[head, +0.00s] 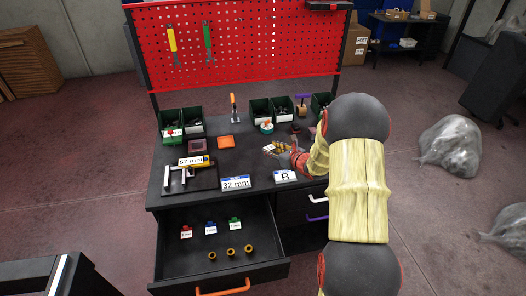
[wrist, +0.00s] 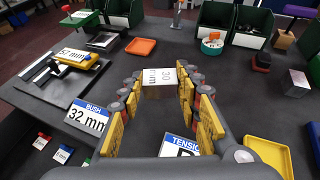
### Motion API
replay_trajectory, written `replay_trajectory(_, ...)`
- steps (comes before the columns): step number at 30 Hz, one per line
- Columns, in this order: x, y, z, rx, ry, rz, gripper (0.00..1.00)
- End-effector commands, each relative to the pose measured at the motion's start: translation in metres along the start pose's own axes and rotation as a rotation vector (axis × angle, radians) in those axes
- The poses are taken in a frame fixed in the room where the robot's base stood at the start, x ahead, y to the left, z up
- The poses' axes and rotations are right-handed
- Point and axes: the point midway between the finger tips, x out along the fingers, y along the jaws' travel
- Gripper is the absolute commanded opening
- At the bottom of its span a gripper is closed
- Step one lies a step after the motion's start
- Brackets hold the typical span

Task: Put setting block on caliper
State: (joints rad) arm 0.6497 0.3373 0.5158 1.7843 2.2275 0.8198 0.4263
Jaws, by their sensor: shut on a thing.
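My gripper (wrist: 160,92) is shut on a setting block (wrist: 160,78), a small block with a white top label that seems to read 30 mm. In the head view the gripper (head: 279,147) is over the middle right of the table, with the block's white label (head: 268,148) at its fingertips. I cannot tell whether the block touches the table. The caliper (head: 171,181) lies at the table's left front with a yellow part and a label reading about 57 or 67 mm. It also shows at the left of the wrist view (wrist: 80,60), well apart from the gripper.
A 32 mm sign (head: 236,182) and a sign with a letter (head: 285,176) stand at the front edge. Green bins (head: 261,111) line the back. An open drawer (head: 222,262) holds small tagged parts and brass pieces.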

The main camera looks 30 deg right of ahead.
Motion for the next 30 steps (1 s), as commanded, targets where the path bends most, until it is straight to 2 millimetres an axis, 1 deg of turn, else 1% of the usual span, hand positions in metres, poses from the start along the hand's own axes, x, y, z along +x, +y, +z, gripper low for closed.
replay_trajectory(1,0.002,0.0,0.007,-0.006,-0.002,0.007,0.02)
replay_trajectory(5,0.013,-0.001,0.009,-0.008,0.001,0.02,0.02)
replay_trajectory(8,0.03,-0.008,0.008,-0.007,0.0,0.018,0.02)
replay_trajectory(18,0.095,-0.035,0.003,-0.008,0.001,0.018,0.02)
replay_trajectory(21,0.113,-0.041,-0.009,-0.006,0.003,0.018,0.02)
replay_trajectory(24,0.129,-0.046,-0.018,-0.006,0.001,0.017,0.02)
replay_trajectory(27,0.141,-0.05,-0.024,-0.006,0.0,0.017,0.02)
replay_trajectory(30,0.148,-0.052,-0.027,-0.007,-0.001,0.017,0.02)
